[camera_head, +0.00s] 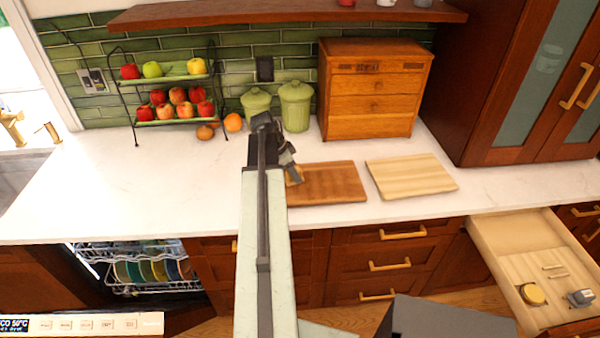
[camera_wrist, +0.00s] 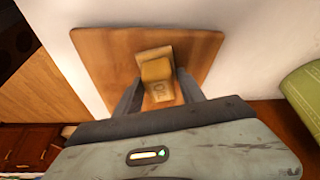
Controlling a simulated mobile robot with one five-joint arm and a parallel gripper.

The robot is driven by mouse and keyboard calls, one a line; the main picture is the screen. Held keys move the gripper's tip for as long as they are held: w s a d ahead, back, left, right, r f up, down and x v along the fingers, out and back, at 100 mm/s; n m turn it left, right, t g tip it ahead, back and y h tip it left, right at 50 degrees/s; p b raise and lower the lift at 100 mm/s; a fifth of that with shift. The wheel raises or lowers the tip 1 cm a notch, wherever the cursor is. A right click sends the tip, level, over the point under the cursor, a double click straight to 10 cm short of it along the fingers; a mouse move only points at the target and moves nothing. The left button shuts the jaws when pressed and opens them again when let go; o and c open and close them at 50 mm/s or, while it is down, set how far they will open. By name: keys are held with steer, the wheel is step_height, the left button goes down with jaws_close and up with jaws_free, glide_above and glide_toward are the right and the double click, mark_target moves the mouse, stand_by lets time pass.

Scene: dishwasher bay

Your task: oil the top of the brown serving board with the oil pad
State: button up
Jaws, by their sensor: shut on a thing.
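The brown serving board (camera_head: 330,184) lies flat on the white counter, left of a paler board. In the wrist view the brown board (camera_wrist: 110,55) fills the upper middle. My gripper (camera_head: 292,178) is over the left part of the board. It is shut on the oil pad (camera_wrist: 156,70), a small tan block with a yellowish top and a printed marking, seen between the two dark fingers. I cannot tell whether the pad touches the board. My arm hides the board's left edge in the head view.
A pale striped board (camera_head: 410,176) lies to the right. Green canisters (camera_head: 295,106), a wooden drawer box (camera_head: 372,90) and a fruit rack (camera_head: 170,95) stand behind. An open drawer (camera_head: 545,265) juts out at right; the dishwasher (camera_head: 140,268) is open at lower left. The left counter is clear.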

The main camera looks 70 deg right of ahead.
mark_target(286, 177)
steer(key=shift+w+a, duration=0.4)
steer(key=shift+w, duration=0.5)
steer(key=shift+w+a, duration=0.35)
steer(key=shift+w, duration=0.5)
steer(key=shift+w+d, duration=0.2)
steer(key=shift+d, duration=0.35)
steer(key=shift+w+d, duration=0.2)
steer(key=shift+d, duration=0.35)
steer(key=shift+s+d, duration=0.3)
steer(key=shift+s, duration=0.5)
steer(key=shift+s+d, duration=0.25)
steer(key=shift+s, duration=0.5)
steer(key=shift+s+d, duration=1.5)
steer(key=shift+s, duration=2.15)
steer(key=shift+s+d, duration=1.55)
steer(key=shift+s, duration=2.05)
steer(key=shift+s+d, duration=1.5)
steer(key=shift+s, duration=2.15)
steer(key=shift+w+d, duration=0.25)
steer(key=shift+d, duration=0.3)
steer(key=shift+w+d, duration=0.2)
steer(key=shift+d, duration=0.3)
steer(key=shift+w+a, duration=0.65)
steer(key=shift+w, duration=0.95)
steer(key=shift+w+a, duration=0.7)
steer(key=shift+w, duration=0.85)
steer(key=shift+w+a, duration=0.65)
steer(key=shift+w, duration=0.95)
